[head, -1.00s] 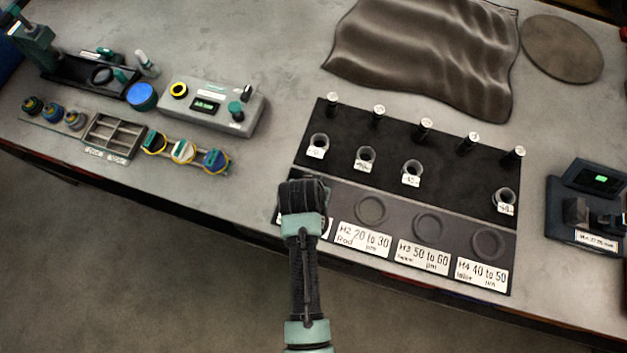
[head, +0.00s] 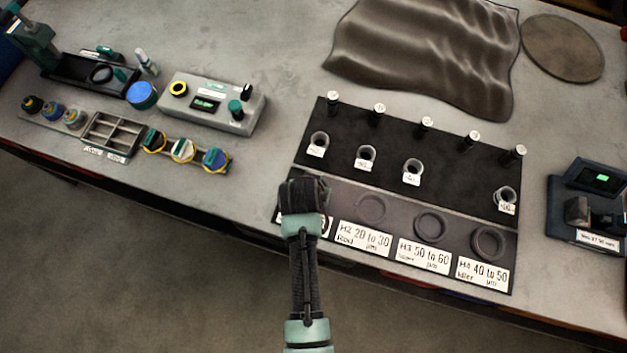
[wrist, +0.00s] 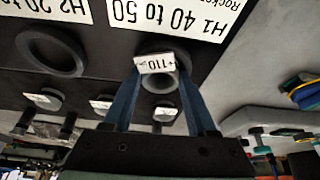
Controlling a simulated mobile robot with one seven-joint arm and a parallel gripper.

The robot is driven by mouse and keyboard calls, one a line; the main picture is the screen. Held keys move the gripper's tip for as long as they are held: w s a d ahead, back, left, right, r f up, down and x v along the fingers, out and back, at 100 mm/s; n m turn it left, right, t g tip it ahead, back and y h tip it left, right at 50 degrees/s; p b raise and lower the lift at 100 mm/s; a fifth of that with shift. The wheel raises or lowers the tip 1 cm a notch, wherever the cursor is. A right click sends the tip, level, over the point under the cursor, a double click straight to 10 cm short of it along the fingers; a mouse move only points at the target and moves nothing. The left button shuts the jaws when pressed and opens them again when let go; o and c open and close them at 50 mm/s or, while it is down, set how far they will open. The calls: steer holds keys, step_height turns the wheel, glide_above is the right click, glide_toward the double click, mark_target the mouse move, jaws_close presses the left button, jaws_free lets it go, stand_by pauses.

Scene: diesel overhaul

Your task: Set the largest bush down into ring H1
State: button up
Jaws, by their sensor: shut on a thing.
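My gripper (wrist: 160,72) is shut on a small grey bush (wrist: 158,84) with a white tag reading +110, seen in the wrist view. The bush is in front of ring H1 (wrist: 180,50), beside the label H1 40 to 50 (wrist: 172,14), and covers much of the ring. Whether the bush touches the ring or hangs above it cannot be told. In the head view my gripper (head: 303,195) is at the left end of the ring row and hides ring H1, the bush and most of the H1 label.
Rings H2 (head: 371,208), H3 (head: 430,224) and H4 (head: 489,243) are empty on the black board. Several tagged bushes, such as the leftmost bush (head: 319,140), stand behind them, with a row of pins further back. A gauge (head: 590,205) stands right.

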steer(key=shift+s+f, duration=0.15)
steer(key=shift+f, duration=0.1)
steer(key=o, duration=1.5)
steer(key=shift+c, duration=0.2)
steer(key=shift+f, duration=0.1)
steer(key=shift+s+d, duration=0.15)
steer(key=shift+d, duration=0.05)
steer(key=v, duration=1.3)
steer(key=shift+w+a+r+b, duration=0.3)
steer(key=shift+a+b, duration=0.05)
steer(key=shift+b, duration=0.1)
